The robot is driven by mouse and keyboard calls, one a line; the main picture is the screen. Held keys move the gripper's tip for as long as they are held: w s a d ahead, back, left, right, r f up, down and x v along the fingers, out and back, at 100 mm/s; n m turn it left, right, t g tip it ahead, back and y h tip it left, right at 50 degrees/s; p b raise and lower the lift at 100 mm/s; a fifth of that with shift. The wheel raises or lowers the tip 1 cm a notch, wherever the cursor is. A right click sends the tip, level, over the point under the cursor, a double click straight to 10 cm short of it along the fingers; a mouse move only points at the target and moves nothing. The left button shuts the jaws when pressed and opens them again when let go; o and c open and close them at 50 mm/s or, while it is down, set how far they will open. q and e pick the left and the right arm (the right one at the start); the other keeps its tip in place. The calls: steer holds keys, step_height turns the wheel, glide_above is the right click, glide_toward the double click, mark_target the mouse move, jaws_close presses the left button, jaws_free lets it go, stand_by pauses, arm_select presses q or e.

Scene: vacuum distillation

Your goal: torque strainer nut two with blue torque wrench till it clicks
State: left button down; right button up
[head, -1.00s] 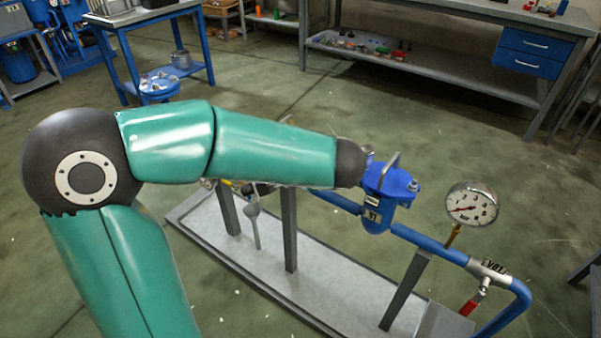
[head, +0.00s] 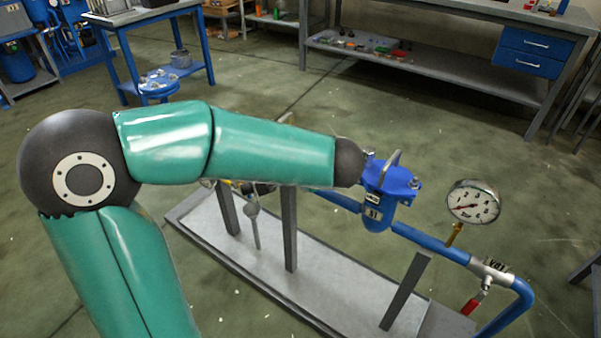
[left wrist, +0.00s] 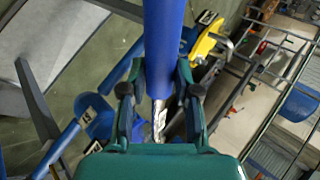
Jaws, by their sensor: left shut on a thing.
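The blue strainer (head: 378,205), tagged S1, sits on the blue pipe, with a metal handle loop and a nut (head: 415,184) on its lid. Its other nuts are hidden or too small to tell apart. In the left wrist view the strainer (left wrist: 98,122) is left of the fingers. My left gripper (left wrist: 157,88) is shut on the blue torque wrench (left wrist: 163,40), whose metal shank shows below the blue handle. Whether the wrench head sits on a nut is hidden. In the head view my arm reaches the strainer's left side and hides the gripper and wrench.
A pressure gauge (head: 473,202) and a red-handled valve (head: 475,300) stand right of the strainer. A yellow-handled valve (left wrist: 208,45) shows in the wrist view. The pipe stands on posts over a grey base plate (head: 330,285). A workbench (head: 450,62) and a blue table stand behind.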

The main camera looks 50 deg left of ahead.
arm_select(q)
steer(key=shift+w+a+m+t+b, duration=0.25)
steer(key=shift+a+m, duration=0.1)
steer(key=shift+a, duration=0.25)
steer(key=shift+w+a+m+t+b, duration=0.1)
steer(key=shift+a+m+t+b, duration=0.2)
steer(key=shift+a, duration=0.3)
steer(key=shift+h, duration=0.3)
steer(key=shift+a, duration=0.1)
steer(key=shift+w+a+m+t+h, duration=0.2)
steer(key=shift+w+a+m+t, duration=0.15)
steer(key=shift+a+m, duration=0.2)
steer(key=shift+w+a+m+t+h, duration=0.2)
steer(key=shift+w+a+m+t, duration=0.15)
steer(key=shift+a, duration=0.25)
steer(key=shift+s, duration=0.1)
